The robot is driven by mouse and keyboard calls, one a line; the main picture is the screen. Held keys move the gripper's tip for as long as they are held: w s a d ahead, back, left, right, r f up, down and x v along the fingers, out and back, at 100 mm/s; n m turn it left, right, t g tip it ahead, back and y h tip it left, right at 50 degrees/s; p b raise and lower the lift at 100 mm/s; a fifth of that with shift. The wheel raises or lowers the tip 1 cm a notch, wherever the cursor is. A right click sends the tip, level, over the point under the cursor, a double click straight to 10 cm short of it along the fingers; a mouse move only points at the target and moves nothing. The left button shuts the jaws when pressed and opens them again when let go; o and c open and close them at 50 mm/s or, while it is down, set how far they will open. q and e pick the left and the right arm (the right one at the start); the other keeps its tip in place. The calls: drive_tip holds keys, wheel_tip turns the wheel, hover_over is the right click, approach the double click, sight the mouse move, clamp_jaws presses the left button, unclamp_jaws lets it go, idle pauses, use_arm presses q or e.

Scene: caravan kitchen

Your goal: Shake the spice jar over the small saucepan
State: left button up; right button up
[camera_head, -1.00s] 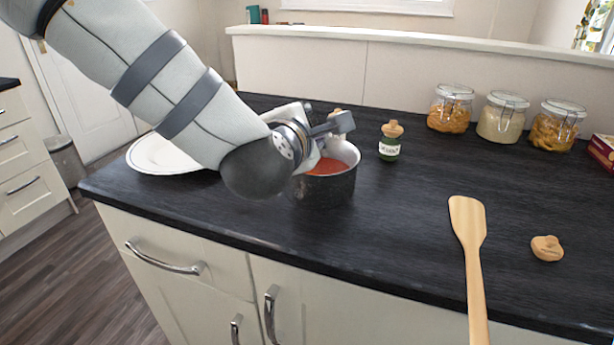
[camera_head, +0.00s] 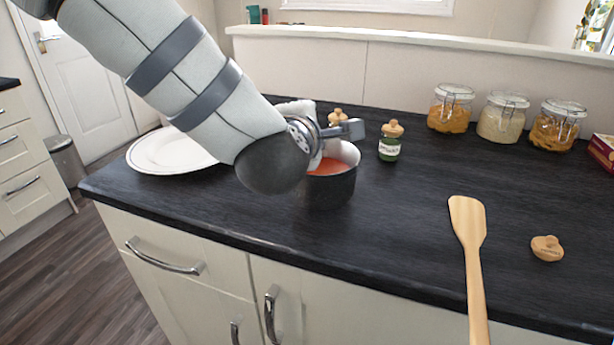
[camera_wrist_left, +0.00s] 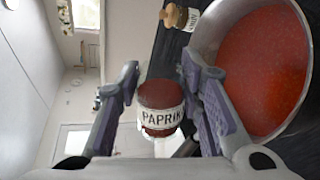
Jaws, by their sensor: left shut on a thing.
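My left gripper (camera_head: 345,130) is above the rim of the small dark saucepan (camera_head: 330,190), which holds red sauce and stands on the counter. In the left wrist view the gripper (camera_wrist_left: 160,72) is shut on a glass spice jar (camera_wrist_left: 160,112) with red powder and a label reading "PAPRIK". I cannot see powder falling. My right gripper is not in view.
A white plate (camera_head: 165,160) is at left. A wooden spatula (camera_head: 468,225) and loose stopper (camera_head: 547,248) lie at right. Several storage jars (camera_head: 500,120) stand behind.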

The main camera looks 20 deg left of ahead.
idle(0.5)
use_arm(q)
drive_tip(key=shift+d+r+m+y, duration=0.15)
drive_tip(key=shift+m+y, duration=0.15)
drive_tip(key=shift+m, duration=0.2)
idle(5.1)
